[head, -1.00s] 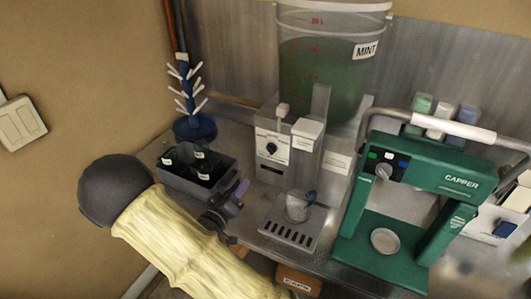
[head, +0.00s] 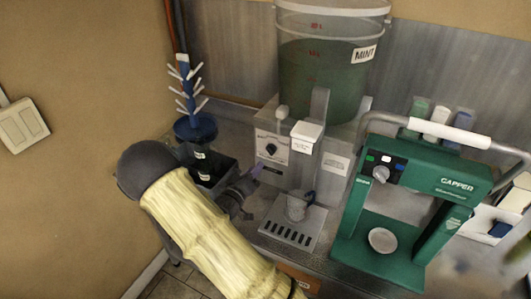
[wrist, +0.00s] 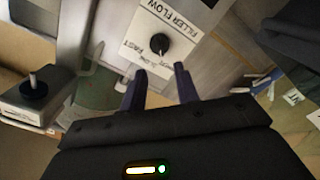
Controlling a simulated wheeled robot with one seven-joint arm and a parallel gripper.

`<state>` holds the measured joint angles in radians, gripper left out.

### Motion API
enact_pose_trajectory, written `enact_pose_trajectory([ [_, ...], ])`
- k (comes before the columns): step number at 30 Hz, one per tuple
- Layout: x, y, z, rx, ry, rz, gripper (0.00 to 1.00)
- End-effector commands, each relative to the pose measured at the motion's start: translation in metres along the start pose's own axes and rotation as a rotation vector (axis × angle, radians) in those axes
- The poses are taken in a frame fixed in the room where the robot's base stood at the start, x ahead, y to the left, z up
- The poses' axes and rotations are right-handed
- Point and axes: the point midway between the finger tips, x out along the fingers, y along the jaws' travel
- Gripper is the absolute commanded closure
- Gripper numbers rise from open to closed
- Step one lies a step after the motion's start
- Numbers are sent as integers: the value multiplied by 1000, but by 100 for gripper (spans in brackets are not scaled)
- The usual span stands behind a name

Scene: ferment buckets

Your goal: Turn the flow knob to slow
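The flow knob (head: 271,149) is a small black dial on the white front plate of the grey filler. In the wrist view the knob (wrist: 160,43) sits on a plate (wrist: 178,22) lettered "FILLER FLOW", with "FAST" and smaller, partly unclear lettering near it. Which mark the knob points to is too small to tell. My gripper (head: 257,172) is just left of and below the knob in the head view. In the wrist view my gripper (wrist: 160,69) has its two purple fingers apart and empty, short of the knob and not touching it.
A bucket (head: 325,65) labelled MINT is above. The green capper (head: 440,178) stands right.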

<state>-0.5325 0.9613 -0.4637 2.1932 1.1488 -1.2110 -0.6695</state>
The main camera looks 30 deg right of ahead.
Motion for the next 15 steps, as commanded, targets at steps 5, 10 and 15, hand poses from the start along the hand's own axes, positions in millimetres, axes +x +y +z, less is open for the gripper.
enact_pose_trajectory([
  [5, 33, 2, -1, 0, -1, 2, 69],
  [10, 62, 2, -1, 0, -1, 3, 69],
  [15, 81, 1, 0, 0, -1, 1, 69],
])
